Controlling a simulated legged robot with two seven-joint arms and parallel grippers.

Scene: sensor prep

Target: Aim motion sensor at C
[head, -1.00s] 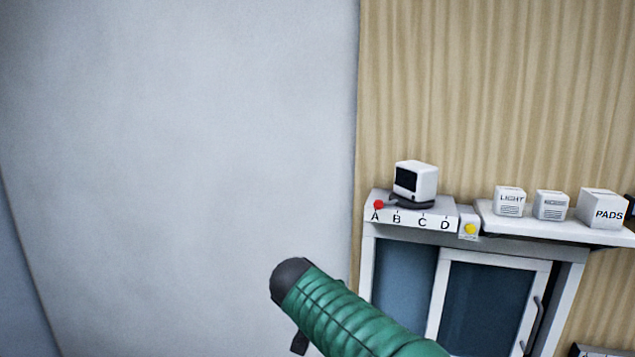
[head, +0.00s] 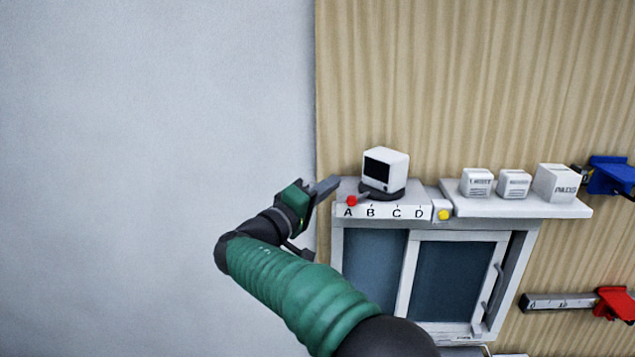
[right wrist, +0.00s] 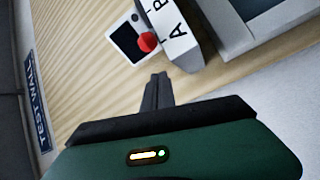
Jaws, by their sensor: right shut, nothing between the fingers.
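The motion sensor (head: 386,168) is a white box with a dark face on a dark round base, standing on a small grey shelf (head: 424,193) lettered A, B, C, D. A red-tipped pointer (head: 351,200) on its base lies by the A. In the right wrist view the red tip (right wrist: 148,42) shows close to the A, with part of the sensor (right wrist: 125,42) behind it. My right gripper (head: 333,184) is shut and empty, just left of the shelf's left end and apart from the pointer. Its fingers (right wrist: 157,84) also show in the right wrist view. My left gripper is out of view.
A yellow button (head: 444,215) sits right of the lettered shelf. White boxes (head: 514,184) stand on a shelf further right. A cabinet with glass doors (head: 452,285) is below. Blue (head: 610,175) and red (head: 615,303) clamps are at the right edge. The wall on the left is bare.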

